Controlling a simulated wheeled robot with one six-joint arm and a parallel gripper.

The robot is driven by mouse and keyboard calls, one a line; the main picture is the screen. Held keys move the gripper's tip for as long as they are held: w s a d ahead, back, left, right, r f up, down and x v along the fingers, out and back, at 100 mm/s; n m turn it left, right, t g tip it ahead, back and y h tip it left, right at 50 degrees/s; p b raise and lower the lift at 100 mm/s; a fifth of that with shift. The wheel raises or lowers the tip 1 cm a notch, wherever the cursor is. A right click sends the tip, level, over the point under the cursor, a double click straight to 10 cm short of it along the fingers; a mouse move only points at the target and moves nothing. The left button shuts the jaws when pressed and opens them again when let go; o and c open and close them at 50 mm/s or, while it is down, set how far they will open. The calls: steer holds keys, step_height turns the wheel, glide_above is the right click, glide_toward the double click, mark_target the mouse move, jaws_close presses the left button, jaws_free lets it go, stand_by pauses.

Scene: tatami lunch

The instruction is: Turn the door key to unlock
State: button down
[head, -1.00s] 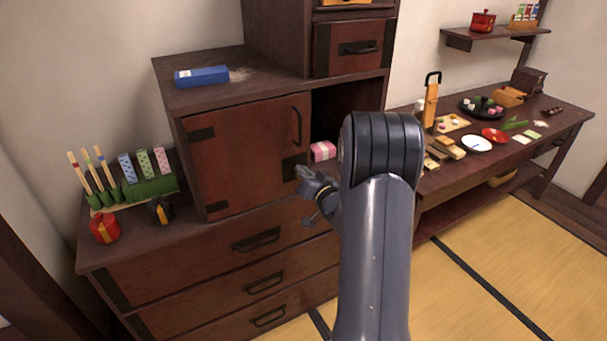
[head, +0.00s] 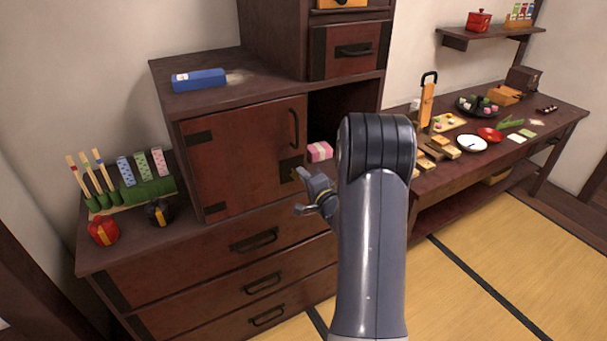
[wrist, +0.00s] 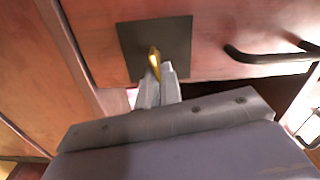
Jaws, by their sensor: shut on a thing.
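The cabinet door (head: 245,150) is a reddish-brown panel and looks closed. A dark square lock plate (wrist: 178,38) is on it, and it also shows at the door's lower right in the head view (head: 288,166). A gold key (wrist: 154,58) stands at the middle of the plate in the wrist view. My gripper (wrist: 157,74) is shut on the key, with its fingertips close to the plate. In the head view my gripper (head: 299,192) is in front of the door's lower right corner. The keyhole is hidden behind the key.
A black door handle (head: 294,128) is above the lock plate. A pink box (head: 319,152) sits in the open compartment right of the door. A drawer handle (head: 254,240) is below my gripper.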

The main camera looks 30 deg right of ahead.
steer(key=shift+f+m, duration=0.15)
steer(key=shift+m, duration=1.05)
steer(key=c, duration=1.6)
jaws_free()
steer(key=s, duration=1)
steer(key=shift+s+d+b, duration=0.2)
steer(key=shift+s+b, duration=0.1)
steer(key=shift+s, duration=0.1)
steer(key=shift+w, duration=0.15)
